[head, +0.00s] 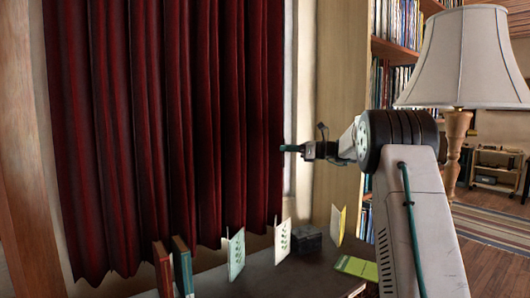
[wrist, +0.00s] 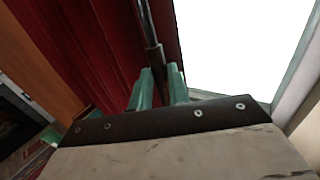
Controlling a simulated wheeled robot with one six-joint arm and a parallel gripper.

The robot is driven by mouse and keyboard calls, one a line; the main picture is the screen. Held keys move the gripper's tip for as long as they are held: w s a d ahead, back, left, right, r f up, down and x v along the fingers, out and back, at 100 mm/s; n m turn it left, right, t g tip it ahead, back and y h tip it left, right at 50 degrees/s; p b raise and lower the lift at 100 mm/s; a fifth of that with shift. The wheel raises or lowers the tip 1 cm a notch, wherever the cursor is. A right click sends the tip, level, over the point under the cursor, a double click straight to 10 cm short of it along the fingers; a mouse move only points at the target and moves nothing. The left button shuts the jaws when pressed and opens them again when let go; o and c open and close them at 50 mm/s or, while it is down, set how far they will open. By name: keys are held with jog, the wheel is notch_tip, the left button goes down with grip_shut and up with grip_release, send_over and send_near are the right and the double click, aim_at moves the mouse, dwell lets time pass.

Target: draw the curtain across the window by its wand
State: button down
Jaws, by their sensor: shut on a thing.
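The dark red curtain (head: 165,120) hangs in folds over most of the window in the head view. Its right edge ends just left of my gripper (head: 289,148). A narrow bright strip of the window (head: 289,60) shows beyond that edge. In the wrist view the curtain (wrist: 95,45) is on the left and the bright window (wrist: 240,45) is on the right. The grey wand (wrist: 147,22) runs down between the green fingers of my gripper (wrist: 160,88), which is shut on it. The wand cannot be made out in the head view.
Below the curtain is a dark surface (head: 300,278) with standing cards (head: 236,254), books (head: 183,266), a dark box (head: 307,239) and a green book (head: 356,268). A wooden panel (head: 341,110), bookshelf (head: 396,80) and lamp (head: 465,60) stand to the right, the lamp near my arm.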

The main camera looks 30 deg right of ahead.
jog(key=w+d, duration=0.1)
jog(key=d, duration=1.4)
jog(key=shift+w, duration=0.1)
jog(key=c, duration=1.3)
grip_release()
jog(key=v, duration=0.7)
jog(key=shift+s+d, duration=0.3)
